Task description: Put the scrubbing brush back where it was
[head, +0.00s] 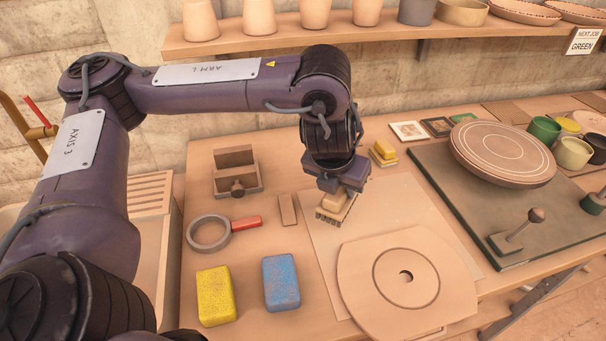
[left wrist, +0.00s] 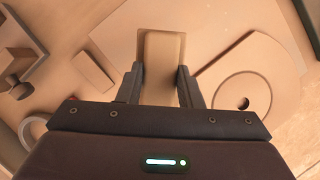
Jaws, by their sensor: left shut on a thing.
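The scrubbing brush (head: 335,207) is light wood with bristles pointing down. My left gripper (head: 341,187) is shut on it from above, over the pale square board (head: 385,211). I cannot tell whether the bristles touch the board. In the left wrist view the brush's wooden block (left wrist: 162,62) sits between the two fingers (left wrist: 161,88), which hide part of its sides. My right gripper is in neither view.
A yellow sponge (head: 215,295), a blue sponge (head: 281,283), a ring with a red handle (head: 208,233) and a wooden holder (head: 237,173) lie to the left. A round wheel (head: 502,152) stands to the right.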

